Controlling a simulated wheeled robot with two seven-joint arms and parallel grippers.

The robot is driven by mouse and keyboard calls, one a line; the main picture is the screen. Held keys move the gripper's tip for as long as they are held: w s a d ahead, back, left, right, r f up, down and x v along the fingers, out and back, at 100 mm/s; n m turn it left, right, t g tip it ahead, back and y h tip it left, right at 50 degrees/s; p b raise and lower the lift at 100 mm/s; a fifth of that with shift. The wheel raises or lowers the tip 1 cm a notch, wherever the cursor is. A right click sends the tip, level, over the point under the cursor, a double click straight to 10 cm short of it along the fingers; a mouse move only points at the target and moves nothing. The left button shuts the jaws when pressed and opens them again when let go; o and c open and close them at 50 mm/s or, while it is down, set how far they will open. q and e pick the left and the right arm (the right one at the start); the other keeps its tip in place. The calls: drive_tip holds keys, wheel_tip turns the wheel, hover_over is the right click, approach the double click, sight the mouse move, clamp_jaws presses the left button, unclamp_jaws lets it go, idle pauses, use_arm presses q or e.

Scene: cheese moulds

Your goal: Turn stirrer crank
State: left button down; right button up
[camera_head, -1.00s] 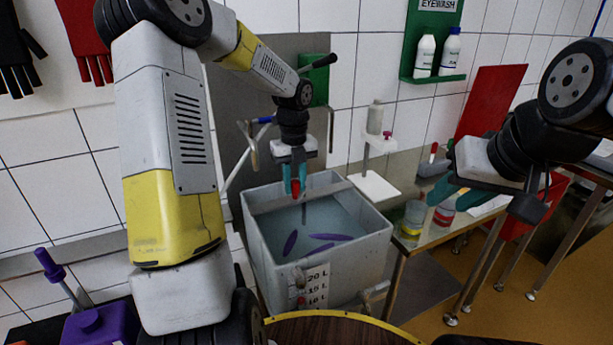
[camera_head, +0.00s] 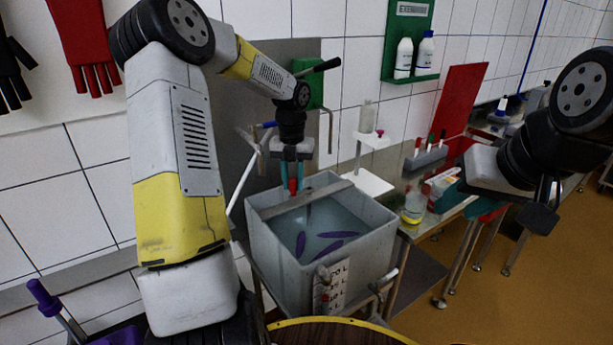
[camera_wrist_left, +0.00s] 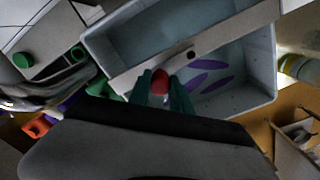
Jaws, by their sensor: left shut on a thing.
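The stirrer's red crank knob (camera_head: 293,186) shows between the teal fingers of my left gripper (camera_head: 292,178), above the left rear part of the grey vat (camera_head: 375,245). In the left wrist view the red knob (camera_wrist_left: 160,82) sits between the fingertips of my left gripper (camera_wrist_left: 163,90), which is shut on it. A grey bar (camera_head: 322,196) crosses the vat top. Purple paddles (camera_head: 331,234) lie in the pale liquid (camera_head: 350,222). The crank's arm is mostly hidden. My right gripper (camera_head: 450,195) is at the right, near the bench; its fingers are partly hidden and blurred.
A steel bench (camera_head: 415,232) to the right holds a yellow-banded jar (camera_head: 413,208) and a white stand (camera_head: 368,183). A green shelf (camera_head: 410,79) with white bottles hangs on the tiled wall. A purple container (camera_head: 120,337) stands at lower left. A dark round top (camera_head: 335,332) is in front.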

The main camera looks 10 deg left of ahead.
use_arm(q)
drive_tip(key=shift+w, duration=0.1)
idle(0.4)
drive_tip(key=c, duration=1.2)
unclamp_jaws()
drive_tip(key=shift+o, duration=0.2)
drive_tip(key=shift+r, duration=3.95)
drive_tip(key=shift+c, duration=0.2)
